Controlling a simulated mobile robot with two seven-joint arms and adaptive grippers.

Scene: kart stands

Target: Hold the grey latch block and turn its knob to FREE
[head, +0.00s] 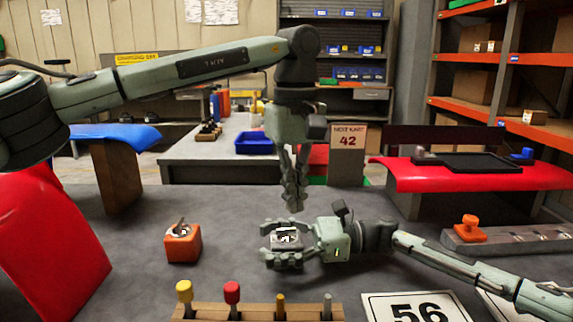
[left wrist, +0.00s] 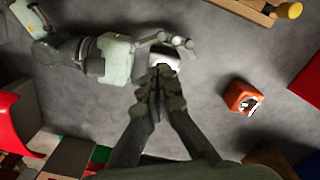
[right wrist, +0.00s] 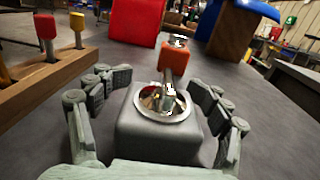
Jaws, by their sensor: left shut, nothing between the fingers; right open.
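The grey latch block (right wrist: 165,135) stands on the grey table with a shiny metal knob (right wrist: 163,97) on a round plate on its top. In the head view the block (head: 287,243) sits between the fingers of my right gripper (head: 284,241). My right gripper (right wrist: 158,112) is open, one finger on each side of the block, with gaps visible in the right wrist view. My left gripper (head: 295,203) points down above the block, shut and empty. In the left wrist view its fingertips (left wrist: 160,75) hide part of the block (left wrist: 163,58). I cannot read any knob marking.
An orange block (head: 183,246) with a similar knob stands to the left. A wooden rack (head: 255,311) with several coloured handles lies at the front. A "56" plate (head: 417,308) lies front right. A red panel (head: 50,240) stands at far left. Table between the blocks is clear.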

